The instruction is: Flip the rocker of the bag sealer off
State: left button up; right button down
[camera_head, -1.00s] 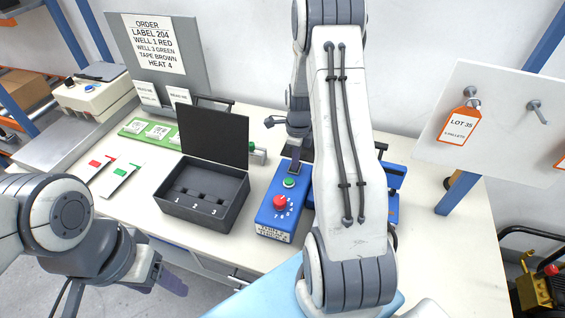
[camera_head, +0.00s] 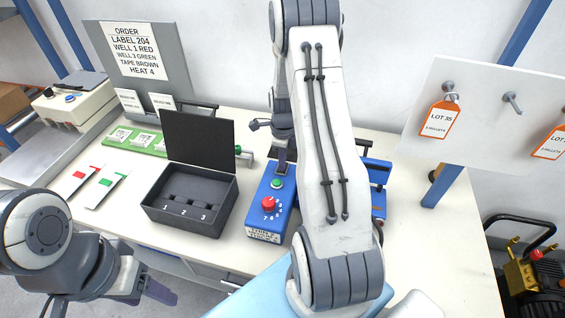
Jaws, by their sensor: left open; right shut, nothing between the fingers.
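A blue control box (camera_head: 257,224) with a red numbered dial (camera_head: 268,203) and a green round part (camera_head: 277,184) sits mid-table; I take it for part of the bag sealer. More blue machine (camera_head: 377,170) shows to the right, behind my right arm. My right gripper (camera_head: 282,168) is shut and empty, pointing down at the far end of the box; I cannot tell whether it touches. No rocker can be made out; it may be hidden by the gripper. My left gripper (camera_head: 160,292) is open and empty, low at the left, in front of the table edge.
A black open-lidded box (camera_head: 190,213) with numbered wells stands left of the blue box. Red and green cards (camera_head: 105,183), a green strip (camera_head: 135,141) and an order board (camera_head: 137,50) are further left. A white panel with tagged hooks (camera_head: 480,110) stands right.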

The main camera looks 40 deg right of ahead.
jog(key=shift+w+f, duration=0.1)
jog(key=shift+f, duration=0.4)
jog(key=shift+d+r+p, duration=0.1)
jog(key=shift+r+p, duration=0.45)
notch_tip(320, 180, up, 5)
jog(key=p, duration=0.4)
jog(key=shift+f, duration=0.2)
jog(key=shift+r+b, duration=0.55)
jog(key=shift+b, duration=0.25)
notch_tip(320, 180, up, 8)
jog(key=b, duration=0.1)
jog(key=shift+r, duration=0.15)
